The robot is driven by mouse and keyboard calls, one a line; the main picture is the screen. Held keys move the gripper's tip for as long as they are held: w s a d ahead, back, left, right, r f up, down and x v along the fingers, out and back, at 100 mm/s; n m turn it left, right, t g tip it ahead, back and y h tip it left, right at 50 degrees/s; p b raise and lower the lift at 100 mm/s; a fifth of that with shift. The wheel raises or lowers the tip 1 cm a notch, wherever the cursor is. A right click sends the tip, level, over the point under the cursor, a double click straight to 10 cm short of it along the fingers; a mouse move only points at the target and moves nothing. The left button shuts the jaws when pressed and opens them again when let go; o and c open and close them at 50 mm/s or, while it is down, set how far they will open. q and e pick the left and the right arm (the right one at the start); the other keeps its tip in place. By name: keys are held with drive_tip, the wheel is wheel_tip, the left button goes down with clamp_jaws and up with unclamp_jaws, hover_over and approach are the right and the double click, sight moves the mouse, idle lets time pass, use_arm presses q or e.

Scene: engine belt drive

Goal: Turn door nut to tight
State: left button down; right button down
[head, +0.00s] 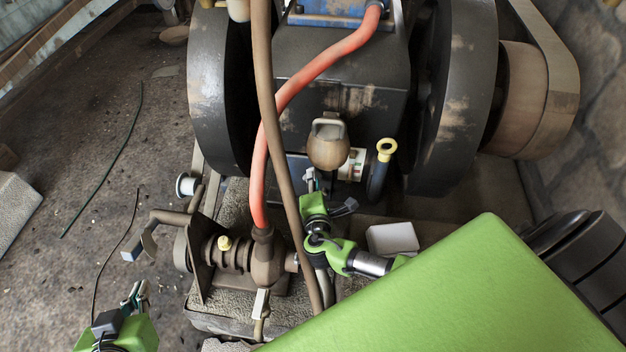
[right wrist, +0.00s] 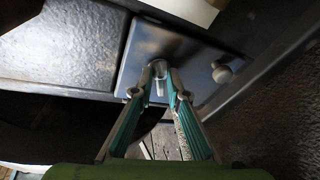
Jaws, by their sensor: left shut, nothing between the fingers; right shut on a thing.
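A square metal door plate (right wrist: 140,58) is on the engine's lower front in the right wrist view. A small round metal door nut (right wrist: 160,68) stands out from it. My right gripper (right wrist: 158,84) is shut on this nut, with its fingertips at either side; they hide part of it. In the head view my right gripper (head: 311,180) reaches up to the engine's lower front, and the nut is too small to tell there. My left gripper (head: 137,290) is shut and empty, low at the left over the floor, far from the door.
A second round knob (right wrist: 222,74) sits on the plate's right side. Black flywheels (head: 220,95) flank the engine. A red hose (head: 305,78) and a brown pipe (head: 268,95) run close left of my right gripper. A pump with a crank (head: 150,230) stands between my grippers.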

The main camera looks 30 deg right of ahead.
drive_tip(key=shift+d, duration=0.1)
drive_tip(key=c, duration=2)
unclamp_jaws()
drive_tip(key=v, duration=1.2)
